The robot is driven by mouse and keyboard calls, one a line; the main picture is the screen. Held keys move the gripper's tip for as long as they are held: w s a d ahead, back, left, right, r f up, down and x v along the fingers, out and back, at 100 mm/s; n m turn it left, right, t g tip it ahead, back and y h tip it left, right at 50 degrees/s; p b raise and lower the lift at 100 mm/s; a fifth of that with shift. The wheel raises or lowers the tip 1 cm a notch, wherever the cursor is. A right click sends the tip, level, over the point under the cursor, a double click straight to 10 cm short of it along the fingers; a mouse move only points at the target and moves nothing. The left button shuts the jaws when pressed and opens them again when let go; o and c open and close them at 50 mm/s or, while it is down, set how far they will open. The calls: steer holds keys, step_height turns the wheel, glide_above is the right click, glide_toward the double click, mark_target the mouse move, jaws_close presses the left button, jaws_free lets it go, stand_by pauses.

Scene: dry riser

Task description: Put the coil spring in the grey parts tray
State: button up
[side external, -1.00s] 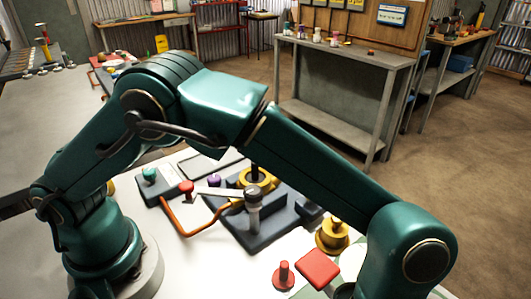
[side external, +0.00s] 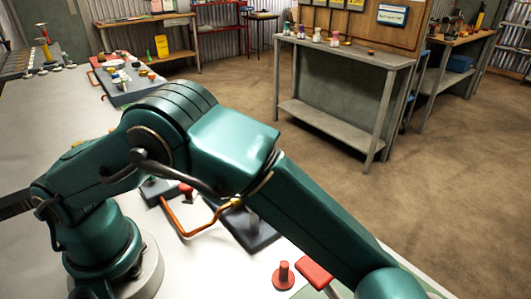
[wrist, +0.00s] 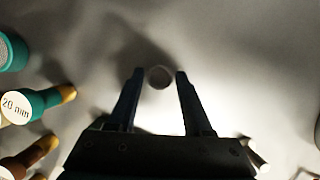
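In the wrist view my gripper (wrist: 159,76) is open, with its two dark fingers apart. A small round grey object (wrist: 159,78) shows between the fingertips, with a narrow gap on each side. It may be the coil spring seen end-on, but its coils cannot be made out. I cannot tell whether the fingertips are around it or still above it. In the side view my gripper is out of sight, beyond the lower right. No grey parts tray can be clearly identified; a dark grey tray-like base (side external: 126,98) with several small parts stands at the back left.
Teal pieces, one marked 20 mm (wrist: 18,105), and a brown piece (wrist: 40,150) lie left of my gripper in the wrist view. A small metal cylinder (wrist: 255,153) lies right. In the side view, a red knob (side external: 283,275) and red block (side external: 314,273) stand near my forearm.

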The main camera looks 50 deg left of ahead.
jaws_close()
steer(key=shift+r, duration=0.1)
step_height(320, 180, up, 14)
steer(key=w+a+n+t+h, duration=0.35)
steer(key=w+a+n, duration=1.05)
steer(key=w+a, duration=1)
steer(key=w+a+n+t+y, duration=0.1)
steer(key=w+a+n, duration=0.15)
steer(key=a, duration=0.45)
steer(key=w+a+n+t+y, duration=0.1)
steer(key=w+a+n+t, duration=0.15)
steer(key=a, duration=0.45)
steer(key=s+a+n+t+y, duration=0.1)
steer(key=s+a+n, duration=0.25)
steer(key=a, duration=0.55)
steer(key=s+a+n+y, duration=0.1)
steer(key=s+a+n, duration=0.1)
steer(key=a+n, duration=0.5)
steer(key=f, duration=0.4)
steer(key=a+f+m, duration=0.1)
steer(key=f, duration=0.4)
steer(key=f+m, duration=0.1)
steer(key=f, duration=0.3)
steer(key=shift+a+f+h, duration=0.25)
steer(key=shift+f, duration=0.05)
